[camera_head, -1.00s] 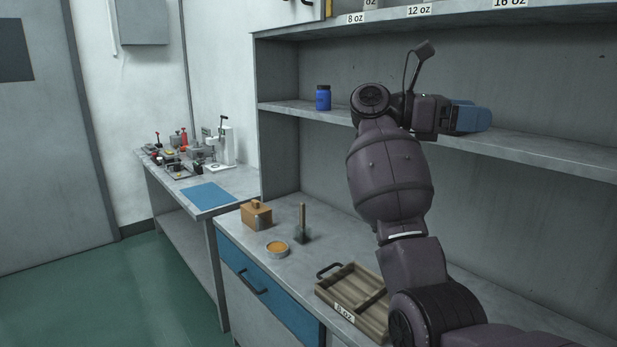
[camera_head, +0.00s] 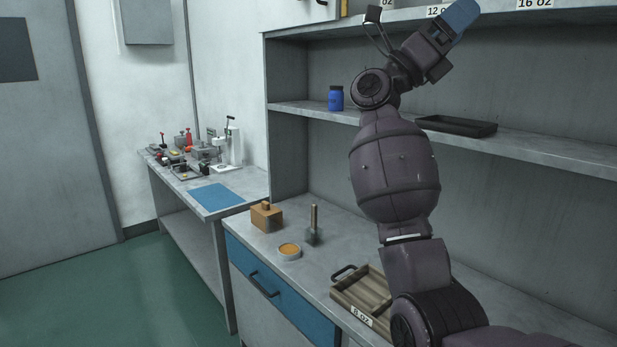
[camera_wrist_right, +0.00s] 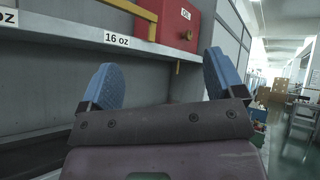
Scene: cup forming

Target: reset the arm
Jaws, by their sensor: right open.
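My right arm rises from the lower right of the head view, in front of the shelves. Its gripper (camera_head: 459,20) is raised near the upper shelf, its blue fingers pointing up and right. In the right wrist view the two blue fingers of the gripper (camera_wrist_right: 164,84) stand wide apart with nothing between them. Behind them are the "16 oz" shelf edge and a red box (camera_wrist_right: 180,22) with a yellow handle. My left gripper is not in view.
A black tray (camera_head: 456,126) and a blue jar (camera_head: 336,98) are on the middle shelf. A side bench carries several small tools.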

